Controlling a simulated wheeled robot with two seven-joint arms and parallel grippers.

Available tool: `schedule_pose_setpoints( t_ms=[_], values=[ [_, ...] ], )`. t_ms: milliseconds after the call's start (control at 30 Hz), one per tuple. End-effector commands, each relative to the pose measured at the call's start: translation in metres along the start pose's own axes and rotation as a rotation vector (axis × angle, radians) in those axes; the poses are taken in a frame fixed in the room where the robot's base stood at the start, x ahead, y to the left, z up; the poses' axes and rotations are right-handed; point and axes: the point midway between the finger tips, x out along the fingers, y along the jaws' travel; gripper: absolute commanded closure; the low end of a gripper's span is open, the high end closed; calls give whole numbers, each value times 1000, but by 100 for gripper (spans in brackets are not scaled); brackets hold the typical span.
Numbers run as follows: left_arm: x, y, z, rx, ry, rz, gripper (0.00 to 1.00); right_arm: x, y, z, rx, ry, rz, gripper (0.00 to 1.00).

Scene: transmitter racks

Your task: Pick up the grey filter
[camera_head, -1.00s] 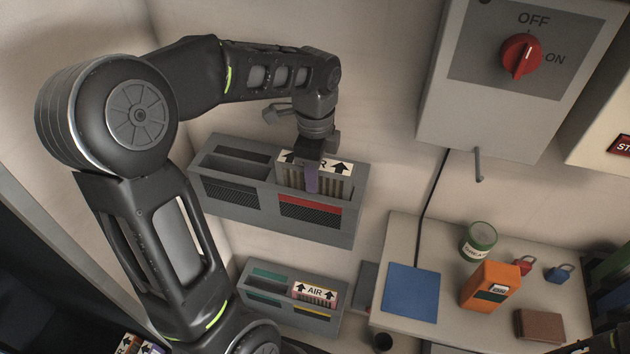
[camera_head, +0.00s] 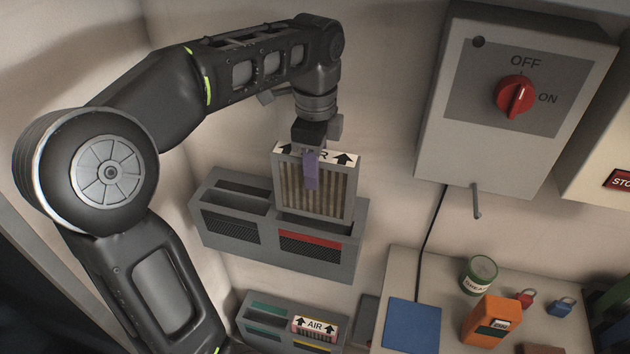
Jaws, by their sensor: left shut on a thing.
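The grey filter (camera_head: 328,188) has a pleated face and a white top label with black arrows and the partly covered word AIR. My left gripper (camera_head: 311,150) is shut on its top edge, with a purple tab hanging over the front. The filter stands upright, mostly above the right compartment of the upper grey wall holder (camera_head: 230,254). Its lower edge is close to the holder's rim, and I cannot tell whether it is fully clear. The holder's left compartment looks empty. My right gripper is not in view.
A lower holder (camera_head: 268,337) contains another AIR filter (camera_head: 316,328). A switch box (camera_head: 462,167) with a red knob is on the wall at right. A table at lower right bears a blue mat (camera_head: 412,326), green can (camera_head: 478,275), orange device (camera_head: 491,321) and padlocks.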

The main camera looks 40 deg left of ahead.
Motion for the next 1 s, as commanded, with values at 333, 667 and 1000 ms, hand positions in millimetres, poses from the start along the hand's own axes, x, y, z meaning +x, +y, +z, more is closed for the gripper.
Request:
schedule_pose_setpoints(
  t_ms=[333,667,1000],
  values=[
    [-6,82,1,0,1,-5,100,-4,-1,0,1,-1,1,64],
    [-6,162,1,-2,0,-3,100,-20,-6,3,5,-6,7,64],
    [-2,180,0,0,-1,-1,100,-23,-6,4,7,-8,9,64]
  ],
)
